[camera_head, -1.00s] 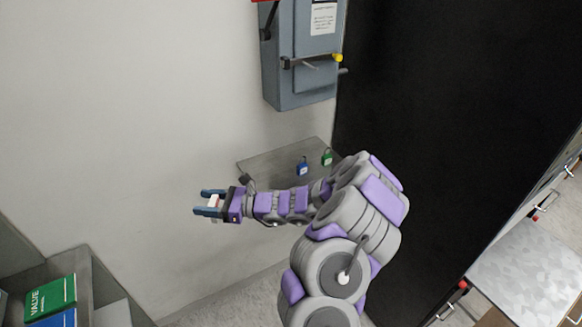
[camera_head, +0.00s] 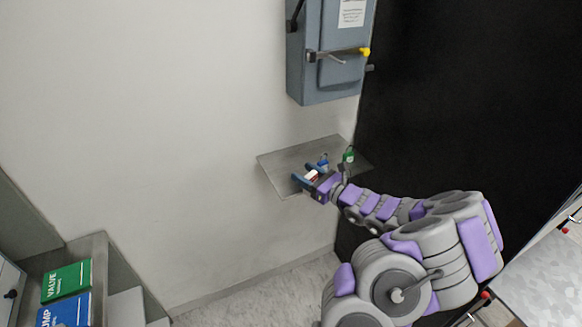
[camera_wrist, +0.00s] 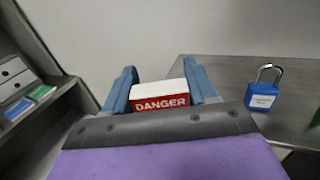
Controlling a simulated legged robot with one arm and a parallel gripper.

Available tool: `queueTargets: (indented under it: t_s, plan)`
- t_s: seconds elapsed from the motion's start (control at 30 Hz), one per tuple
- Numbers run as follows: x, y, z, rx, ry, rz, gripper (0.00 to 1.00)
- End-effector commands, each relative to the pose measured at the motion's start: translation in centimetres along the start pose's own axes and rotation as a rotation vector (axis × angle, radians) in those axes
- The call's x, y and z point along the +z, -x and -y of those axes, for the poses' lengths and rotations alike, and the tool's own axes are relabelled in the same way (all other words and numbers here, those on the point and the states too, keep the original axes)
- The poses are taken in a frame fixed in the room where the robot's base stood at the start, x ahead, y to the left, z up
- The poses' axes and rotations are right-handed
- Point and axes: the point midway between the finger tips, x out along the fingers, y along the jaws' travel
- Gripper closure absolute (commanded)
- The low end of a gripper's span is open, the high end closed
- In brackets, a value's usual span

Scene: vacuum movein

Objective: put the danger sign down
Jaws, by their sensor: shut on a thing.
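The danger sign (camera_wrist: 160,97) is a small white and red block with DANGER on its front. It sits between the two blue fingers of my gripper (camera_wrist: 162,90) in the wrist view, and the gripper is shut on it. In the head view my gripper (camera_head: 305,178) is at the front left part of the grey metal shelf (camera_head: 285,160), with the sign (camera_head: 312,175) showing small between the fingers. Whether the sign touches the shelf cannot be told.
A blue padlock (camera_wrist: 263,90) stands on the shelf to the right of my gripper. A green padlock (camera_head: 348,156) is further right. A grey electrical box (camera_head: 330,60) hangs above. The shelf's left part looks bare.

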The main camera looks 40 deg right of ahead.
Motion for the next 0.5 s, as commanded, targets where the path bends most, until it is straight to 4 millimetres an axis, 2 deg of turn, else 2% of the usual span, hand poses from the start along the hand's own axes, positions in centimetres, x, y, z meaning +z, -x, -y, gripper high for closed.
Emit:
queueTargets:
  t_s: [0.3, 0.5]
  plan:
    - [-0.7, -6.7, 1.1, 0.008, 0.005, 0.002, 0.72]
    - [-0.9, -9.9, 1.9, 0.004, 0.005, 0.000, 0.72]
